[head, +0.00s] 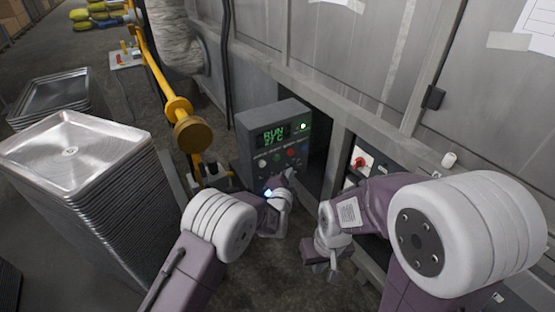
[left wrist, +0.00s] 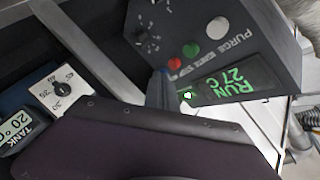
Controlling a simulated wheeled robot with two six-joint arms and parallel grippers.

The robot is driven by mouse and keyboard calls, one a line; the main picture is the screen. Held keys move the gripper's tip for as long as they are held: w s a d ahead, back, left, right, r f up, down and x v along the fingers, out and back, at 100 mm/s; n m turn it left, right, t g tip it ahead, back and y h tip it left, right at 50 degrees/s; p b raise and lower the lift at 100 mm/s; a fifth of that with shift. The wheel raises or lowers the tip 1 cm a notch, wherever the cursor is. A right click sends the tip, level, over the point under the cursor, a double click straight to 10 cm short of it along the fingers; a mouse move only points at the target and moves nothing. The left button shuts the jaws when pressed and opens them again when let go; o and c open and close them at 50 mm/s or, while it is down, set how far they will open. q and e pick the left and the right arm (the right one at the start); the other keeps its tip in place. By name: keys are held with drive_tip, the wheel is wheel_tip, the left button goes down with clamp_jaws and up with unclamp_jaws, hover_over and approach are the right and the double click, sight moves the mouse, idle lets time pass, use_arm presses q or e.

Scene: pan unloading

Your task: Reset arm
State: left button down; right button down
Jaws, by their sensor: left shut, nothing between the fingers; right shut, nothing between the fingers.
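The dark control box (head: 247,135) stands against the grey machine wall, with a green display (head: 274,136) reading RUN and 27 C. My left gripper (head: 290,174) is shut and empty, just in front of the lower part of the box. In the left wrist view, its closed fingertips (left wrist: 163,82) overlap the box near the red button (left wrist: 175,64), beside the green button (left wrist: 191,48) and white button (left wrist: 218,28). I cannot tell if they touch. My right gripper (head: 325,268) is shut and empty, hanging low over the floor to the right of the left one.
A tall stack of metal trays (head: 70,150) stands at the left, with another stack (head: 50,92) behind it. A yellow pipe (head: 155,68) runs along the left of the machine. A red knob (head: 359,162) is on a panel at right.

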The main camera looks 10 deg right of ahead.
use_arm(q)
drive_tip(key=s+a+n+g+y+p, duration=0.1)
drive_tip(key=s+a+n+g+y, duration=0.15)
drive_tip(key=a, duration=0.65)
drive_tip(key=s+a+n+g+y, duration=0.1)
drive_tip(key=s+a+n+g, duration=0.2)
drive_tip(key=a, duration=0.6)
drive_tip(key=s+a+n+g+y+p, duration=0.1)
drive_tip(key=s+a+n+g, duration=0.3)
drive_tip(key=s+a, duration=0.55)
drive_tip(key=s+a+n+g+y+p, duration=0.1)
drive_tip(key=s+a+n+g+y, duration=0.15)
drive_tip(key=s+a+n, duration=0.75)
drive_tip(key=s+d+r+m+p, duration=0.1)
drive_tip(key=s+r+p, duration=0.1)
drive_tip(key=r+p, duration=1.6)
drive_tip(key=s+d+r+m+h+p, duration=0.1)
drive_tip(key=s+r+m+p, duration=0.1)
drive_tip(key=r+p, duration=1.7)
drive_tip(key=shift+s+d+g+p, duration=0.2)
drive_tip(key=shift+s+g+p, duration=0.15)
drive_tip(key=shift+s, duration=0.25)
